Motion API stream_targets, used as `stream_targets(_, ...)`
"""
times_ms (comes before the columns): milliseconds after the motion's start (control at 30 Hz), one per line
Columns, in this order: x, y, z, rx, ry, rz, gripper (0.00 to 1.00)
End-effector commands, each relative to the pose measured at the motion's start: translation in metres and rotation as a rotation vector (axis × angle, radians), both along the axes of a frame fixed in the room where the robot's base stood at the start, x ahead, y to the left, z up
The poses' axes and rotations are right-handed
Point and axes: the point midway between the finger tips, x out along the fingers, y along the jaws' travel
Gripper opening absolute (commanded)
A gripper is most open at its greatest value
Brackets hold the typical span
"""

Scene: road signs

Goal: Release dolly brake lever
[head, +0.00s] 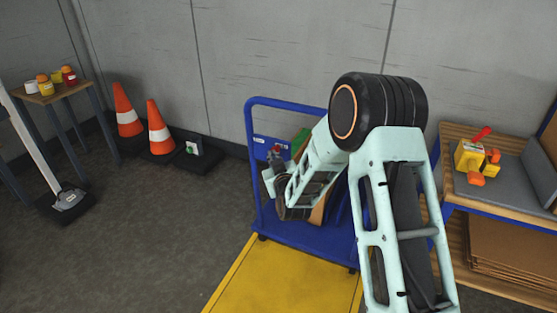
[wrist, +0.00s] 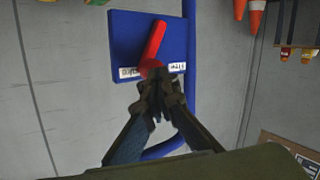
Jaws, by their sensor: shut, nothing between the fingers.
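The dolly (head: 285,228) is blue, with a flat deck and a tube handle, and stands in the middle of the head view. A blue panel on its handle (wrist: 125,45) carries the red brake lever (wrist: 155,42) and two white labels. In the wrist view the lever slants up and to the right from its lower end. My gripper (wrist: 156,82) is shut and empty, its tips at or just below the lever's lower end; I cannot tell whether they touch. In the head view my arm hides part of the dolly, and the lever shows only as a small red spot (head: 277,149).
A yellow floor patch (head: 285,280) lies before the dolly. Two traffic cones (head: 160,130) stand at the wall. A workbench (head: 500,205) with a yellow tool (head: 470,157) is at right, a small table (head: 50,92) with jars at left. The floor at left is largely clear.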

Motion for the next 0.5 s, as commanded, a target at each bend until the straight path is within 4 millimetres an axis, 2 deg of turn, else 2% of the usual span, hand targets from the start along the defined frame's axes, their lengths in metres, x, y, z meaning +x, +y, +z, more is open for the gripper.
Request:
stream_targets(100, 0.002, 0.008, 0.009, -0.071, 0.023, 0.004, 0.0)
stream_targets(367, 0.006, 0.018, 0.011, -0.102, 0.038, 0.002, 0.0)
stream_targets(500, 0.008, 0.025, 0.015, -0.182, 0.066, 0.003, 0.0)
